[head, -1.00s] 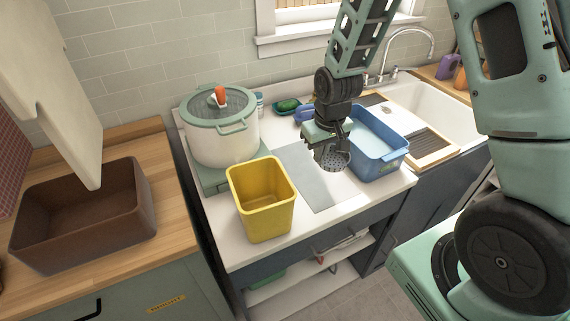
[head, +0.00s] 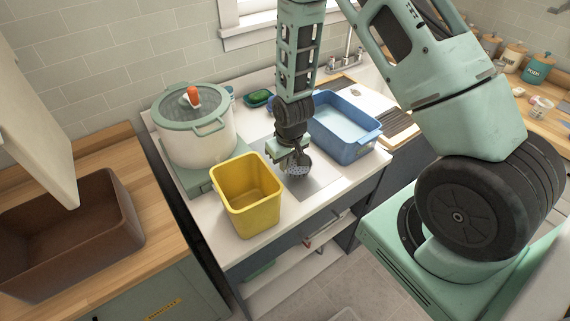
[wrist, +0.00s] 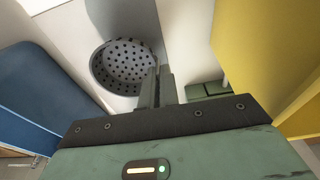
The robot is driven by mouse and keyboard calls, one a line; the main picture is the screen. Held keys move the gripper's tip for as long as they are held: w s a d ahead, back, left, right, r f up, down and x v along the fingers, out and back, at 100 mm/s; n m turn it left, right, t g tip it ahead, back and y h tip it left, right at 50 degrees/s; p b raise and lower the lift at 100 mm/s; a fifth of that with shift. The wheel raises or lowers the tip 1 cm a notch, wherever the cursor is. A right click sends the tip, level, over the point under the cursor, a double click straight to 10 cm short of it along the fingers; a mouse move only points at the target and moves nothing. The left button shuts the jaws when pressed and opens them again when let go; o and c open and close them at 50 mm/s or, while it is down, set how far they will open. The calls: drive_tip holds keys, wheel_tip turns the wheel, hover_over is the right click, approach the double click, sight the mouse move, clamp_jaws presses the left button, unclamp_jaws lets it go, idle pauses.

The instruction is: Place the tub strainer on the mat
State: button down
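The tub strainer (head: 297,170) is a grey perforated cup. It hangs below my gripper (head: 293,155) in the head view, in front of the grey mat (head: 322,178) on the white counter. In the wrist view the strainer (wrist: 123,62) shows its holes, and my gripper's fingers (wrist: 156,88) are close together at its right rim, shut on it. I cannot tell whether its underside touches the mat; my gripper and the strainer hide part of the mat.
A yellow bin (head: 246,196) stands close to the left of the strainer, and a blue tub (head: 345,135) to the right. A white pot (head: 197,130) with a green lid stands behind the bin. A brown box (head: 70,235) sits on the wooden counter at left.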

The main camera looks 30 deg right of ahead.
drive_tip(key=shift+f, duration=0.95)
drive_tip(key=shift+f, duration=0.1)
drive_tip(key=shift+f, duration=0.15)
drive_tip(key=c, duration=1.6)
unclamp_jaws()
drive_tip(key=shift+c, duration=0.2)
drive_tip(key=shift+r, duration=0.2)
